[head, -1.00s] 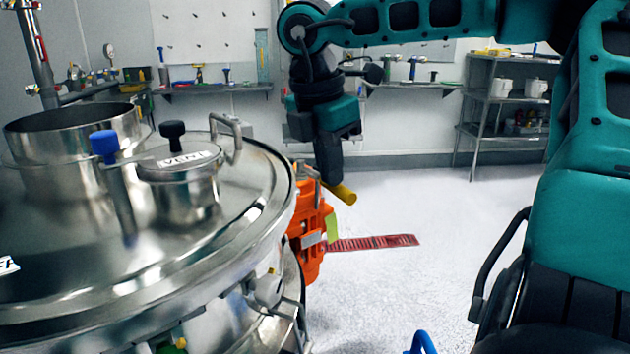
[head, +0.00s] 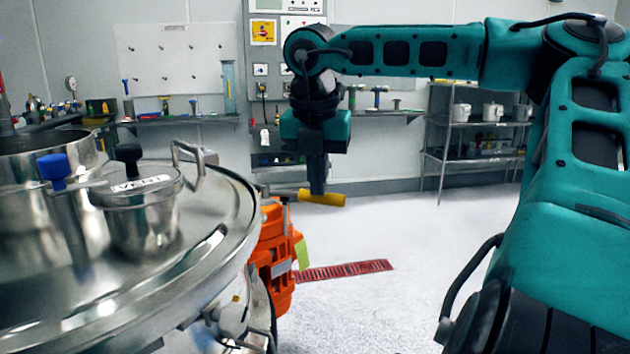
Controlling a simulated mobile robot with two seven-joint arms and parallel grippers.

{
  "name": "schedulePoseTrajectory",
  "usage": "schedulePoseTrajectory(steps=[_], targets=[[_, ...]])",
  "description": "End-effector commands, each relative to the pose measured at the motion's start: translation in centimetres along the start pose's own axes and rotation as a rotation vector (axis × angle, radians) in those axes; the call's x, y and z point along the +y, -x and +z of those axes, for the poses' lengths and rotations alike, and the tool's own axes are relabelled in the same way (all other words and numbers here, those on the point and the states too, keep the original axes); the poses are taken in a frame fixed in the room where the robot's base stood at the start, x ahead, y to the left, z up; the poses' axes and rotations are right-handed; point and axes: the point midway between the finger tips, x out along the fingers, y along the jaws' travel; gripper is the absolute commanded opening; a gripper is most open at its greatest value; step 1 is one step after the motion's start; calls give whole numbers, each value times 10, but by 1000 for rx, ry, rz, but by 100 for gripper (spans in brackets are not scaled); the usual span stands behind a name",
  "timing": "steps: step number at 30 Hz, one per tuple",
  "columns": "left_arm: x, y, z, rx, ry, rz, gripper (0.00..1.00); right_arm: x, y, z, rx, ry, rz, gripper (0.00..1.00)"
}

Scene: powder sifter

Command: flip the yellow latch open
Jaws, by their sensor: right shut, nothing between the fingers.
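The yellow latch (head: 328,199) shows as a short yellow bar at the right side of the steel sifter (head: 225,215), just above an orange unit (head: 277,248). It lies nearly level, its free end to the right. My right gripper (head: 318,188) points straight down from the teal arm, its fingers shut and empty. The fingertips come down at the bar's upper edge, near its middle. I cannot tell whether they touch it or stand behind it. My left gripper is out of view.
A lid marked VENT (head: 140,186) and a blue knob (head: 54,168) stand up on the sifter's top. A red floor grating (head: 345,270) lies to the right. Wall shelves and a rack (head: 470,150) stand behind. The floor to the right is open.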

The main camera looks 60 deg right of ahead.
Motion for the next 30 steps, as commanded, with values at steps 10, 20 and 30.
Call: schedulePoseTrajectory(steps=[10, 20, 30], targets=[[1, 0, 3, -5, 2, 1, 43, -1, -3, 6, 2, -3, -4, 0], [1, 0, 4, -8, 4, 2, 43, -1, -3, 8, 2, -3, -5, 0], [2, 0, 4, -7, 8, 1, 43, -1, -3, 8, 2, -3, -5, 0]])
